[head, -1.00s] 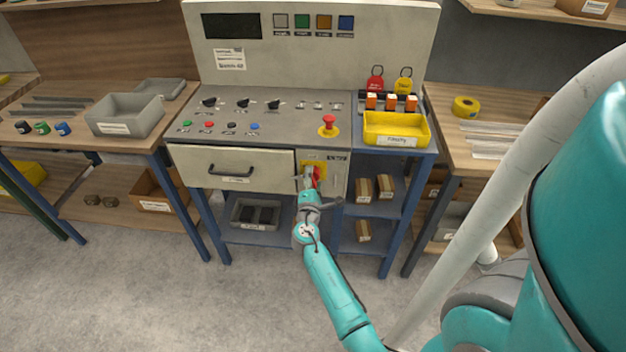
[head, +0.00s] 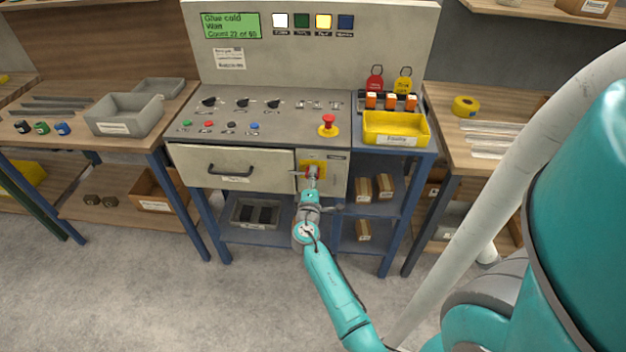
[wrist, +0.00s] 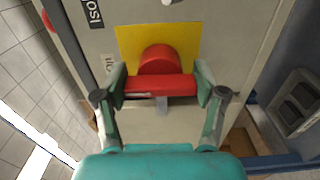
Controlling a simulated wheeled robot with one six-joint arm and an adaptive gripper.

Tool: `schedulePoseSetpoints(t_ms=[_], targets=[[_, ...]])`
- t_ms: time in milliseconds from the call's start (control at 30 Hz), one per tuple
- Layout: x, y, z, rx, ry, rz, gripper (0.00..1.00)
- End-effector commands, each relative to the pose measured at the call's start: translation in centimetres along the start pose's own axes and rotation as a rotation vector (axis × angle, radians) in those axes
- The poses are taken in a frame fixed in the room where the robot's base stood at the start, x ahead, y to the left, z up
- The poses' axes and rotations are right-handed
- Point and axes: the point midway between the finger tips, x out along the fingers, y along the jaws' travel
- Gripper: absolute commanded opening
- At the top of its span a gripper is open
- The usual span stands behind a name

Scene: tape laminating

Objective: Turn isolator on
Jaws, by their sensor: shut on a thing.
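The isolator is a red rotary handle (wrist: 160,84) on a yellow plate (wrist: 128,42) on the machine's front panel, right of the drawer. In the wrist view the red grip bar lies crosswise between my fingers. My gripper (head: 311,178) is shut on this handle, one finger at each end of the bar. The head view shows the yellow plate (head: 318,162) partly hidden behind my gripper. The machine's display (head: 231,25) is lit green and reads "Glue cold / Wait / Count 22 of 60", small and hard to read exactly. The white and yellow indicators beside it are bright.
The drawer (head: 232,169) is closed, left of the isolator. A red emergency stop (head: 328,122) sits above on the console. A yellow bin (head: 396,128) stands to the right. Blue shelves with small boxes (head: 363,188) are beside my gripper. The floor in front is clear.

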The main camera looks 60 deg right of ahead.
Motion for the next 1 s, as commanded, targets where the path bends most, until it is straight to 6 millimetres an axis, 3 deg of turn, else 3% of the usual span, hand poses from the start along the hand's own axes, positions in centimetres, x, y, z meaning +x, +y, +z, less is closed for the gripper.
schedulePoseSetpoints(t_ms=[133, 167, 267, 667, 867, 1000], targets=[[0.0, 0.0, 0.1, 0.003, -0.003, -0.001, 0.08], [0.0, -0.1, 0.1, 0.003, -0.003, -0.001, 0.73], [0.0, -0.1, 0.1, 0.003, -0.002, -0.001, 0.96], [-0.3, -0.1, 0.0, 0.001, 0.000, -0.001, 0.96], [-2.8, -0.1, 0.0, 0.000, 0.001, -0.002, 0.96], [-5.7, -0.1, -0.1, 0.000, 0.003, -0.002, 0.96]])
